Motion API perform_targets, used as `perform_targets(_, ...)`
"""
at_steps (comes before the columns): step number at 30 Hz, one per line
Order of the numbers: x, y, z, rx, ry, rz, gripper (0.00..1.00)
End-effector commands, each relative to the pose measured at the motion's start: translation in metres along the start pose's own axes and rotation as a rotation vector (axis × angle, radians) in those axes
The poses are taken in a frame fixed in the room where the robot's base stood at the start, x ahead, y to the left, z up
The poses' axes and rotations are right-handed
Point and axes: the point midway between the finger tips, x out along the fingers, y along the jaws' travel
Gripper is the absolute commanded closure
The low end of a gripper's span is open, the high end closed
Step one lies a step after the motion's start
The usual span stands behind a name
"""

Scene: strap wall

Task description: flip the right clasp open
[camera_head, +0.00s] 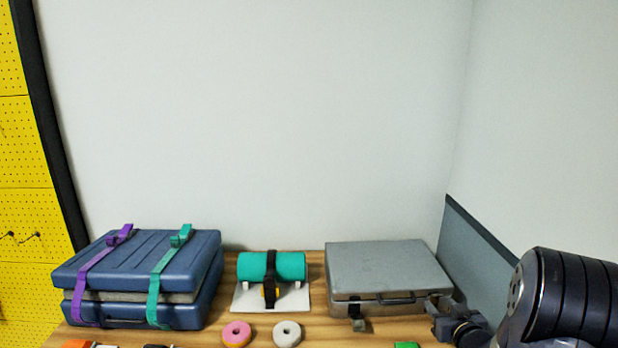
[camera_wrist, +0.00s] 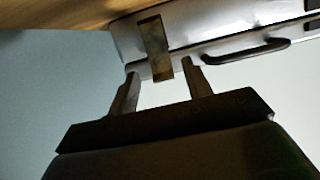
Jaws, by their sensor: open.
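A grey case (camera_head: 385,265) lies shut on the wooden table, with a dark handle (camera_head: 397,299) on its front. The right clasp, a brownish metal plate (camera_wrist: 155,46), shows in the wrist view on the case's front, beside the handle (camera_wrist: 245,50). My gripper (camera_wrist: 163,76) is open, one finger to each side of the clasp's free end; I cannot tell whether they touch it. In the head view my gripper (camera_head: 440,307) is at the case's front right corner and hides the right clasp. The left clasp (camera_head: 359,321) hangs at the front left of the case.
A teal roll (camera_head: 287,265) with a black strap rests on a white stand. Left of it are blue cases (camera_head: 135,262) with purple and teal straps. A pink ring (camera_head: 237,334) and a grey ring (camera_head: 287,333) lie in front. A grey panel (camera_head: 480,262) stands at the right.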

Motion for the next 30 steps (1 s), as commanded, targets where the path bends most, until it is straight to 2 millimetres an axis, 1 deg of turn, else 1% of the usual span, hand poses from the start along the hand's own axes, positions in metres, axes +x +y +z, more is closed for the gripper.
perform_targets(11, 0.001, 0.000, 0.000, 0.000, 0.000, 0.000, 0.53)
perform_targets(16, -0.002, 0.000, 0.006, 0.001, 0.000, 0.000, 0.53)
perform_targets(17, -0.005, 0.000, 0.007, 0.001, 0.000, 0.001, 0.53)
perform_targets(18, -0.010, 0.000, 0.009, 0.000, 0.001, 0.002, 0.53)
perform_targets(20, -0.021, 0.001, 0.006, 0.000, -0.001, 0.003, 0.53)
perform_targets(30, -0.090, 0.001, 0.006, 0.001, -0.002, 0.005, 0.53)
